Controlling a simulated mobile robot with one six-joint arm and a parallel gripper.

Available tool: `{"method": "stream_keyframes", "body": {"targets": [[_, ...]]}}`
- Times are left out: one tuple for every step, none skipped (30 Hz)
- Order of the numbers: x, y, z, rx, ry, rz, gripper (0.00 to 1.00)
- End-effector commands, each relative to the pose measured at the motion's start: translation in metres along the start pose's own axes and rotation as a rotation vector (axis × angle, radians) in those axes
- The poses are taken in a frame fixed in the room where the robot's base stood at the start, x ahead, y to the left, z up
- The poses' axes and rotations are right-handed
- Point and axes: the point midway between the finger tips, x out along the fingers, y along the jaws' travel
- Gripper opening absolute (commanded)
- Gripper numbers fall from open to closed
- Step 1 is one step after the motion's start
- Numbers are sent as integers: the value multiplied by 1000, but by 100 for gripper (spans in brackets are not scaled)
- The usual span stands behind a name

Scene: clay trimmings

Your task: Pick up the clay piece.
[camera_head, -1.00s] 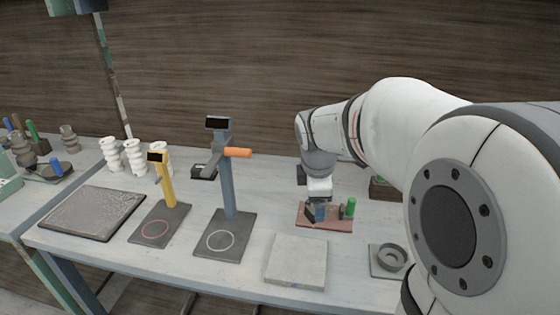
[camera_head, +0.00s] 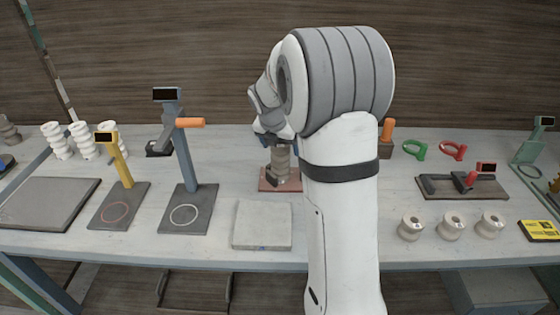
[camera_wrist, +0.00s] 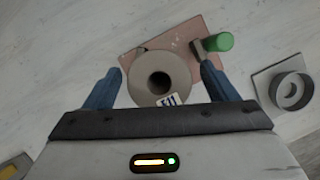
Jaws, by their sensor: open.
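The clay piece (camera_head: 281,161), a ringed grey-brown column, stands upright on a reddish plate (camera_head: 266,186) in the head view. In the wrist view the clay piece (camera_wrist: 181,62) shows from above as a round ring with a dark hole and a small white tag with dark strokes. My gripper (camera_wrist: 161,70) is open, with one blue finger on each side of it. No clear contact shows. In the head view my gripper (camera_head: 274,138) is at the top of the piece, partly hidden by my arm.
A green peg (camera_wrist: 219,42) stands at the plate's right, near one finger. A grey dish on a square base (camera_wrist: 291,90) lies farther right. A pale slab (camera_head: 262,224) lies in front. A post stand (camera_head: 187,160) and a yellow stand (camera_head: 122,165) are left.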

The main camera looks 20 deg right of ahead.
Motion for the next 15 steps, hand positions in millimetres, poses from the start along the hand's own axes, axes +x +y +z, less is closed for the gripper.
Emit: {"method": "stream_keyframes", "body": {"targets": [[9,0,-2,-1,3,-3,79],[13,0,-1,-1,2,-2,79],[18,0,-1,-1,2,-2,79],[20,0,-1,-1,1,-2,79],[22,0,-1,0,1,-1,79],[24,0,-1,0,0,-1,79],[25,0,-1,0,0,0,79],[25,0,-1,0,0,0,79],[25,0,-1,0,0,0,79],[25,1,-1,0,0,1,79],[25,1,-1,0,0,1,79],[25,1,-1,0,0,0,79],[25,1,-1,0,0,0,79],[25,1,-1,0,0,0,78],[25,1,-1,0,0,0,75]]}}
